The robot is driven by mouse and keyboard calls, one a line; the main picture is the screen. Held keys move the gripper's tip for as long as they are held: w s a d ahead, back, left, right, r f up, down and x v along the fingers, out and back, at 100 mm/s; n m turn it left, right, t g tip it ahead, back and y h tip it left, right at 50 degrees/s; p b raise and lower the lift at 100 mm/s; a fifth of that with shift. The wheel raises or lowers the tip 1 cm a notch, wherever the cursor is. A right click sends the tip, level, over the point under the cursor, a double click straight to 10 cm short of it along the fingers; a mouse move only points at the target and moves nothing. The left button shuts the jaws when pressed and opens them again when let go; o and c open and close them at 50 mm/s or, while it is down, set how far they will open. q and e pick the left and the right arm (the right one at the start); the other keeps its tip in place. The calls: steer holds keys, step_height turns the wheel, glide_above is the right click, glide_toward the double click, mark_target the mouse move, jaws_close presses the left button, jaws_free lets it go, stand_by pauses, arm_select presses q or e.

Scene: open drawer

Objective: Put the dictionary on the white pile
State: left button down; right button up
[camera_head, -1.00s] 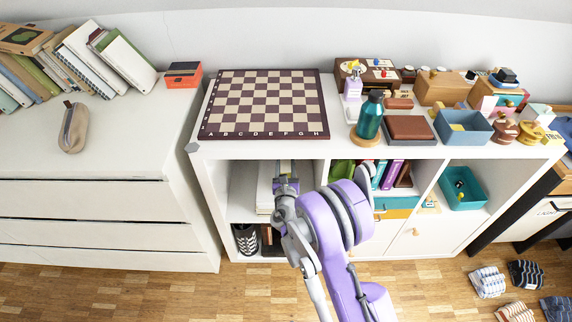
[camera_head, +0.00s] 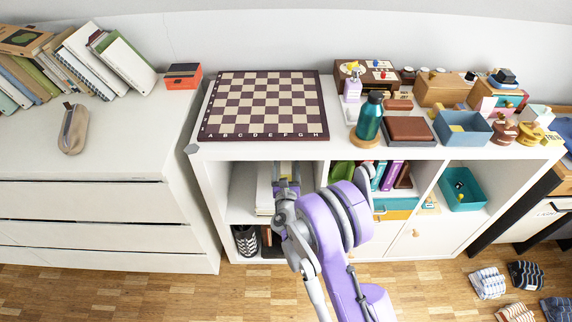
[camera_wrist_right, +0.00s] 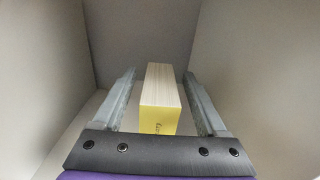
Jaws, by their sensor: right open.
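My right gripper (camera_wrist_right: 159,74) is open inside a pale shelf compartment. Between its fingers, in the right wrist view, is a thick book (camera_wrist_right: 158,120) with a yellow end bearing small dark writing and a cream, page-like top; it may be the dictionary. Gaps show on both sides of the book, so the fingers are apart from it. In the head view, my right gripper (camera_head: 286,187) is at the upper left compartment of the white shelf. A pale stack (camera_head: 264,190), possibly the white pile, is just left of it, partly hidden. My left gripper is out of view.
The white shelf (camera_head: 205,185) has compartment walls close around my gripper. A chessboard (camera_head: 265,103), teal bottle (camera_head: 369,118) and brown box (camera_head: 410,130) stand on top. A teal bin (camera_head: 463,190) sits at right. A patterned container (camera_head: 245,239) is below.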

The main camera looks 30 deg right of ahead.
steer(key=p+v, duration=0.1)
steer(key=v, duration=0.9)
steer(key=s+r+m+g+y, duration=0.1)
steer(key=s+r+m+g, duration=0.15)
steer(key=s+m, duration=0.4)
steer(key=s+r+m+g, duration=0.2)
steer(key=s+m+g, duration=0.15)
steer(key=m, duration=0.65)
steer(key=s+a+m+g+y, duration=0.5)
steer(key=s+a+m+y, duration=0.3)
steer(key=s+a+m, duration=0.5)
steer(key=s, duration=0.3)
steer(key=shift+s+y, duration=0.15)
steer(key=shift+y, duration=0.15)
steer(key=shift+f, duration=0.1)
